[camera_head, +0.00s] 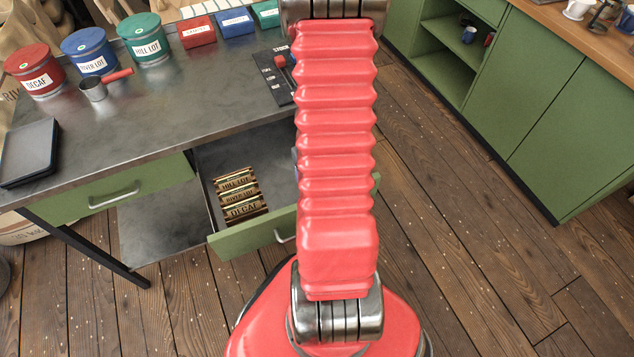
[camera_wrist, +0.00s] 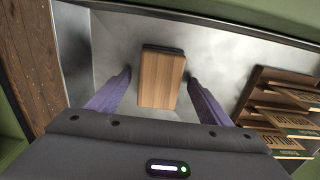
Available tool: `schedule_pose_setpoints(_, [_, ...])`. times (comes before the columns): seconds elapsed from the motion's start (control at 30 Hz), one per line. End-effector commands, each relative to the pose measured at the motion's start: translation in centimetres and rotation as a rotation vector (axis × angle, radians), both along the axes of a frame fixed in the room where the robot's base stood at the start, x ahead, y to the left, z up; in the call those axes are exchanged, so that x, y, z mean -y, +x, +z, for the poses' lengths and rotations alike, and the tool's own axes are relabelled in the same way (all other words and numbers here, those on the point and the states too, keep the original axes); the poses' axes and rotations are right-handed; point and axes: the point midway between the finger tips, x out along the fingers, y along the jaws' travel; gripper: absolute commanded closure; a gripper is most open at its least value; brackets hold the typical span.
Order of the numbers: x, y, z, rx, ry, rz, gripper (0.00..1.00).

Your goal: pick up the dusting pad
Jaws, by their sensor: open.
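In the wrist view a wooden block with a dark underside, which looks like the dusting pad (camera_wrist: 161,80), lies on the grey floor of an open drawer (camera_wrist: 225,45). My gripper (camera_wrist: 158,78) is open, with one purple finger on the left and one on the right of the block. The fingertips sit near its far half; whether they touch it I cannot tell. In the head view my red arm covers the block and most of the gripper. The open drawer's green front (camera_head: 228,241) shows left of my arm.
A rack of brass label plates (camera_head: 238,195) stands in the drawer's left part; it shows at right in the wrist view (camera_wrist: 262,78). Above is a metal bench (camera_head: 180,95) with lidded tins (camera_head: 90,50), a scoop (camera_head: 94,89) and a dark tablet (camera_head: 29,152). Green cabinets (camera_head: 540,110) stand right.

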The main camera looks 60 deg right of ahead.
Motion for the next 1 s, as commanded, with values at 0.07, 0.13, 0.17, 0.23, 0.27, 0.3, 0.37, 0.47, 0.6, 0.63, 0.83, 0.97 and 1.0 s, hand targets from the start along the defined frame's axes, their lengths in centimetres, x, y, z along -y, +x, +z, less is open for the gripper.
schedule_pose_setpoints(0.07, [0.01, -0.01, -0.43, 0.0, 0.0, 0.0, 0.27])
schedule_pose_setpoints(0.13, [0.01, 0.0, -0.55, 0.001, -0.001, 0.0, 0.27])
schedule_pose_setpoints(0.17, [0.03, 0.01, -0.57, 0.001, -0.001, 0.0, 0.27])
schedule_pose_setpoints(0.23, [0.03, 0.01, -0.56, 0.001, -0.001, 0.0, 0.27])
schedule_pose_setpoints(0.27, [0.03, 0.01, -0.55, 0.001, -0.001, 0.0, 0.27])
schedule_pose_setpoints(0.3, [0.03, 0.01, -0.55, 0.001, -0.001, 0.0, 0.27])
schedule_pose_setpoints(0.37, [0.03, 0.01, -0.55, 0.001, -0.001, 0.0, 0.27])
schedule_pose_setpoints(0.47, [0.03, 0.01, -0.55, 0.001, -0.001, 0.0, 0.27])
schedule_pose_setpoints(0.6, [0.03, 0.01, -0.54, 0.001, -0.001, 0.0, 0.27])
schedule_pose_setpoints(0.63, [0.02, 0.0, -0.54, 0.001, -0.001, 0.0, 0.27])
schedule_pose_setpoints(0.83, [0.02, 0.0, -0.54, 0.001, -0.001, 0.0, 0.41])
schedule_pose_setpoints(0.97, [0.01, 0.0, -0.54, 0.001, -0.001, 0.0, 0.5])
schedule_pose_setpoints(1.0, [0.01, 0.0, -0.54, 0.001, -0.001, 0.0, 0.53])
